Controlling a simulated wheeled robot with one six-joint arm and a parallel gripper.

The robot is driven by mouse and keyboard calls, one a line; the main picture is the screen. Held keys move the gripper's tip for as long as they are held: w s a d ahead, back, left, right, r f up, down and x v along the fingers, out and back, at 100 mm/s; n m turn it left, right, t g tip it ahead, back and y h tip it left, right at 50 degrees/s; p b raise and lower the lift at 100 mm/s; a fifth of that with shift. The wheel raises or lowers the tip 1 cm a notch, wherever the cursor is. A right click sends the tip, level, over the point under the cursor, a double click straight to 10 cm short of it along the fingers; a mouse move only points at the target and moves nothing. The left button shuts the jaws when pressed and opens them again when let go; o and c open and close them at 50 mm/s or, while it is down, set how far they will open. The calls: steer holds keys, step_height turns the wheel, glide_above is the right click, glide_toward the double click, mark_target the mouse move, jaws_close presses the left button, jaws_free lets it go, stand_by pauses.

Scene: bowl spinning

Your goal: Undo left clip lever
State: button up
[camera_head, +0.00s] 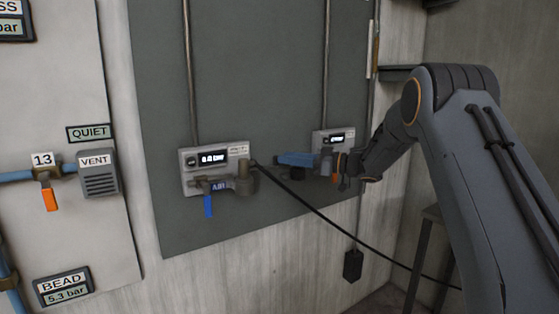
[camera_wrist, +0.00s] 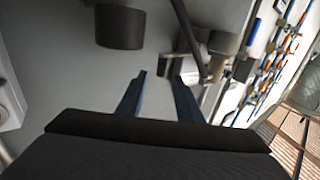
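No part in view is labelled as a clip lever, and I cannot tell which one it is. The left wall unit (camera_head: 217,158) has a lit display, an AIR label and a blue lever (camera_head: 208,206) hanging down. The right wall unit (camera_head: 333,137) is partly hidden by my gripper (camera_head: 296,159), whose blue fingers point left in front of it. In the wrist view my gripper (camera_wrist: 160,76) is open, with a gap and nothing held between the fingers. A dark cylinder (camera_wrist: 120,27) is beyond the left finger; a grey cylindrical fitting (camera_wrist: 225,43) is beyond the right.
A black hose (camera_head: 315,207) runs from the left unit down to the right. A vent box (camera_head: 98,174) and orange lever (camera_head: 50,200) are on the far-left panel. A dark tag (camera_head: 352,265) hangs low. The panel (camera_head: 270,90) above the units is bare except for two vertical pipes.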

steer(key=shift+v, duration=1.25)
steer(key=w+d+f+m+t+h, duration=0.1)
steer(key=w+d+m+t+h, duration=0.1)
steer(key=d+m+t+h, duration=0.55)
steer(key=s+d+f+m+g+h, duration=0.35)
steer(key=s+d+f+h, duration=0.4)
steer(key=s, duration=0.25)
steer(key=s+f+m+g, duration=0.1)
steer(key=s+f+g, duration=0.2)
steer(key=s, duration=1)
steer(key=s+f+m+g+h, duration=0.1)
steer(key=s+f+g, duration=0.2)
steer(key=s, duration=1)
steer(key=s+f+g, duration=0.4)
steer(key=s+f, duration=0.2)
steer(key=s, duration=0.6)
steer(key=shift+s+d+f+m+h, duration=0.2)
steer(key=shift+s+d+m+h, duration=0.2)
